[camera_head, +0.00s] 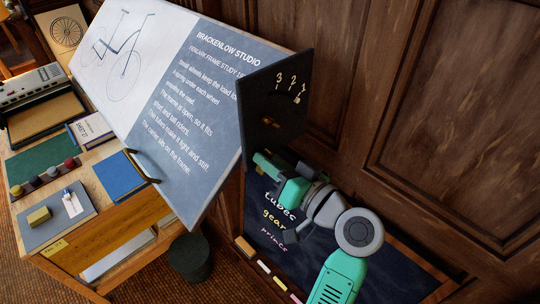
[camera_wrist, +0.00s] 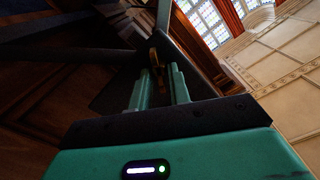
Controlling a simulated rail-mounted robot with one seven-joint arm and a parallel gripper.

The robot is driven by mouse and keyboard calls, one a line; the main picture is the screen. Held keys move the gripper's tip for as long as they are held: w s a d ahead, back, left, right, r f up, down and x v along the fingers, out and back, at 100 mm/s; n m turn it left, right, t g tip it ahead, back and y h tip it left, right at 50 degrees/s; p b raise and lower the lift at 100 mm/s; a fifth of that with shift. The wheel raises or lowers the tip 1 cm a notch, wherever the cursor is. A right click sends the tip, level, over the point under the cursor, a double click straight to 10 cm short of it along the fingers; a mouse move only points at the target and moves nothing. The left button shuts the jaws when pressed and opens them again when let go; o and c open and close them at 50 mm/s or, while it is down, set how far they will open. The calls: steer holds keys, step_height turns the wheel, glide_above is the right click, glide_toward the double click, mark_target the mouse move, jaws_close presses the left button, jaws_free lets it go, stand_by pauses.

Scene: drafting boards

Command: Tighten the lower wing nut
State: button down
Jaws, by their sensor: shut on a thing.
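The tilted drafting board (camera_head: 200,120) carries a dark side plate (camera_head: 262,90) with painted numerals. My gripper (camera_head: 262,165) is at the lower end of this plate, with my arm reaching up from the lower right. In the wrist view my gripper (camera_wrist: 158,70) has its two green fingers pointing up at the dark plate. A small brass piece, which looks like the lower wing nut (camera_wrist: 154,56), sits between the fingertips, and they are shut on it. In the head view the gripper hides this nut. How tight it is cannot be told.
A chalkboard (camera_head: 375,255) with writing stands behind my arm, with chalk sticks (camera_head: 264,267) along its ledge. A wooden desk (camera_head: 110,225) with books and pads is at left. A dark bin (camera_head: 190,257) stands below the board. Wood panelling (camera_head: 430,80) closes the back.

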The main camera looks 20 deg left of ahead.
steer(key=m+p, duration=0.4)
steer(key=m, duration=0.1)
steer(key=m+p, duration=0.3)
steer(key=m, duration=0.3)
steer(key=shift+w+d+f+p, duration=0.1)
steer(key=shift+f+p, duration=0.1)
steer(key=shift+p, duration=0.2)
stand_by(0.3)
steer(key=c, duration=1.3)
jaws_free()
steer(key=shift+f, duration=0.1)
steer(key=b+v, duration=0.1)
steer(key=v, duration=0.6)
steer(key=shift+d+b, duration=0.3)
steer(key=shift+d, duration=0.1)
